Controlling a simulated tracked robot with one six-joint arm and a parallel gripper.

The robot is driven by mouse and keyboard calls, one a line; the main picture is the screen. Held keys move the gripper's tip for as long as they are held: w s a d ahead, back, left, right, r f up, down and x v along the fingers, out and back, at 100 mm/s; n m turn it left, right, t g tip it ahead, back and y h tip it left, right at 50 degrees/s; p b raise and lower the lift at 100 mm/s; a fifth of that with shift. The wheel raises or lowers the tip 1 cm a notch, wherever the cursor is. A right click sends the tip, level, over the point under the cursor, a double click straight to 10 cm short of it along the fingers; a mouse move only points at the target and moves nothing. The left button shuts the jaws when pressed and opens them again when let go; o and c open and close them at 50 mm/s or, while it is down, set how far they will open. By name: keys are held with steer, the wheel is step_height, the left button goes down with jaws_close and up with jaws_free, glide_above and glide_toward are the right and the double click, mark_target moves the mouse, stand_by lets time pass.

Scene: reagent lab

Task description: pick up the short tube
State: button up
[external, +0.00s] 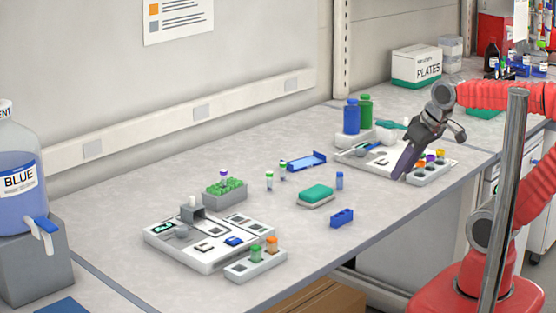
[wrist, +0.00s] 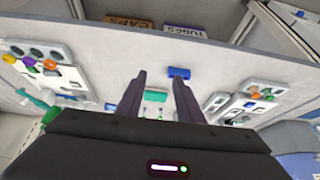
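My gripper (external: 402,175) hangs at the right, above the right-hand white station. In the wrist view its two dark fingers (wrist: 159,78) are spread with nothing between them. Several small tubes stand on the bench. A blue tube (external: 339,180) is upright right of the green-topped block (external: 316,195). Two pale tubes with green and dark markings, one nearer (external: 269,180) and one farther (external: 283,171), stand left of that block. A purple-capped tube (external: 223,177) stands in the green-filled grey rack (external: 224,194). I cannot tell which is the short tube. My gripper is apart from all of these.
A blue holder (external: 342,217) lies near the front edge; it also shows in the wrist view (wrist: 179,72). A blue tray (external: 306,162) lies farther back. Blue and green bottles stand behind.

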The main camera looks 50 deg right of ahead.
steer(key=shift+s+f, duration=0.4)
steer(key=shift+f, duration=0.1)
steer(key=shift+o, duration=0.3)
steer(key=w+f+g, duration=0.1)
steer(key=w, duration=0.9)
steer(key=w+a+f+n+g, duration=0.1)
steer(key=w+f, duration=0.1)
steer(key=w, duration=0.8)
steer(key=w+a+f+y, duration=0.1)
steer(key=w, duration=0.9)
steer(key=shift+w+a+f+n+g, duration=0.15)
steer(key=shift+a+f+n+g, duration=0.1)
steer(key=shift+f+n+g, duration=0.15)
steer(key=w+a+r+n+t, duration=0.1)
steer(key=w+r+n, duration=0.1)
steer(key=w+r, duration=0.2)
steer(key=w, duration=0.3)
steer(key=shift+w+r, duration=0.2)
steer(key=shift+w, duration=0.2)
